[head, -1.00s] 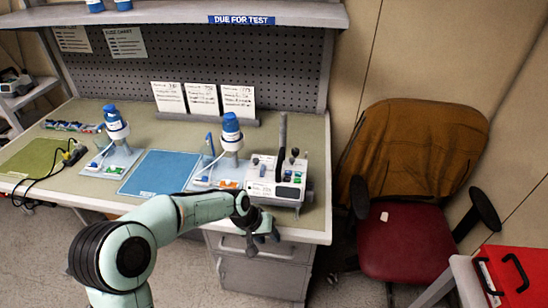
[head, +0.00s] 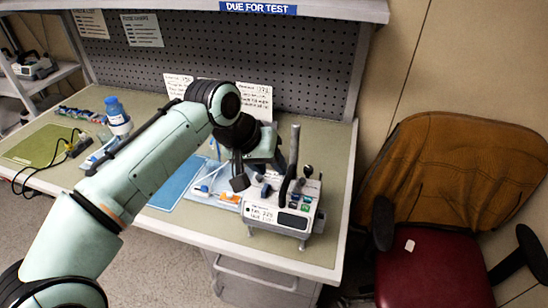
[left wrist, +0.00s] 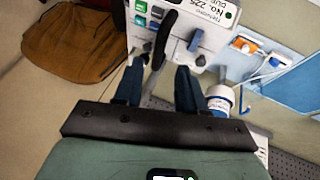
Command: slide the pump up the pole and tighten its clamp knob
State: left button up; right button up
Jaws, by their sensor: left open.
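The pump (head: 262,213) is a white box with a dark display and coloured buttons, near the table's right front edge. A grey pole (head: 295,143) rises at its back, with a black curved handle (head: 286,185) below it. A dark round knob (head: 307,170) stands on top of the pump; I cannot tell whether it is the clamp knob. My left gripper (head: 266,176) is open just above the pump. In the left wrist view, its blue fingers (left wrist: 158,72) are on either side of the line of the handle (left wrist: 167,35); contact is unclear. My right gripper is out of view.
A blue mat (head: 175,190) and a small tray (head: 222,192) lie left of the pump. Pegboard (head: 310,70) backs the table. A chair (head: 440,190) is at right.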

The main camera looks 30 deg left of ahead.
aim_at(284, 183)
pick_arm(q)
jog(key=b+x, duration=0.3)
jog(key=x, duration=0.4)
jog(key=shift+s+f, duration=0.1)
jog(key=shift+s, duration=0.05)
jog(key=shift+b+x, duration=0.3)
jog(key=shift+x, duration=0.75)
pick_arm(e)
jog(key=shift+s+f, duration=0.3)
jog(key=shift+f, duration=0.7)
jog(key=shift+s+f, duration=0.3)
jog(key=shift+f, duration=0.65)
pick_arm(q)
grip_shut()
